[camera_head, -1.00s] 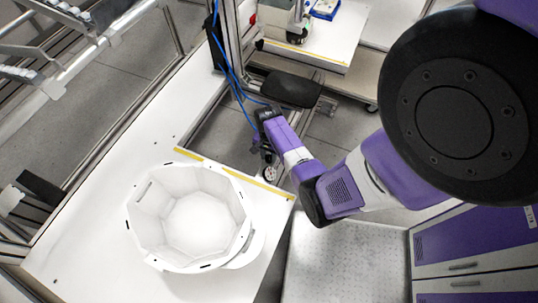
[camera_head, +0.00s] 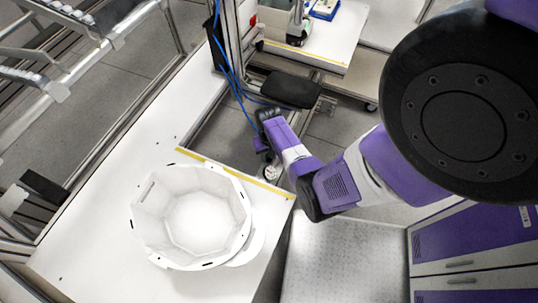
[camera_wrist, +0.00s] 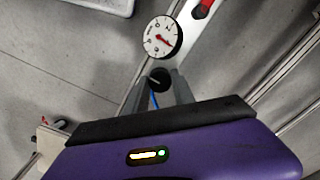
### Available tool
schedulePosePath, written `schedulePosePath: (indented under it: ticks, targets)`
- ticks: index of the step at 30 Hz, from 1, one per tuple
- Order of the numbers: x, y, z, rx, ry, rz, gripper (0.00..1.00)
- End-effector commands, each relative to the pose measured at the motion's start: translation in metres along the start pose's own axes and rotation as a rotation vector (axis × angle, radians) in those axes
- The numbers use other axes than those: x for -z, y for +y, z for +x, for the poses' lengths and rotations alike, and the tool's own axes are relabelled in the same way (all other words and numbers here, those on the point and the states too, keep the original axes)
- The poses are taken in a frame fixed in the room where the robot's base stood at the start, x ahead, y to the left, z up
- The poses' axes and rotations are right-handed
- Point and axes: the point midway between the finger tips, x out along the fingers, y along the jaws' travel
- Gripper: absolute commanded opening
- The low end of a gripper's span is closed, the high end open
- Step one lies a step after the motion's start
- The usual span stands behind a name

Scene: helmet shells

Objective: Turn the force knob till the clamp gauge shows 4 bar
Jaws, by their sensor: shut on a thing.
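The clamp gauge (camera_wrist: 162,37) is a round white dial with a black rim and a red needle in the wrist view. The dial appears turned in the picture, and its needle points to the lower right. Its figures are too small to read surely. The force knob (camera_wrist: 157,79) is small and black, just below the gauge. My gripper (camera_wrist: 160,86) is shut on the knob, with a grey finger on each side. In the head view the gauge (camera_head: 272,172) shows below my gripper (camera_head: 265,158), whose fingertips and the knob are hidden or too small there.
A white many-sided open container (camera_head: 195,215) stands on the white table (camera_head: 105,190), left of my arm. A metal post (camera_head: 238,50) with blue hoses rises behind the gauge. A black pad (camera_head: 290,90) lies behind my wrist. Purple-fronted cabinets (camera_head: 465,245) are at right.

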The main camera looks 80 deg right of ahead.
Motion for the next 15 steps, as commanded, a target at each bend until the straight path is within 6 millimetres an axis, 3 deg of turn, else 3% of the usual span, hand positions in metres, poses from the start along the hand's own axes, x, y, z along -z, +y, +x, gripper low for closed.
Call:
schedulePosePath:
  ticks: [15]
  targets:
    - [0.0003,-0.0001,-0.0002,0.000,0.001,-0.038,0.00]
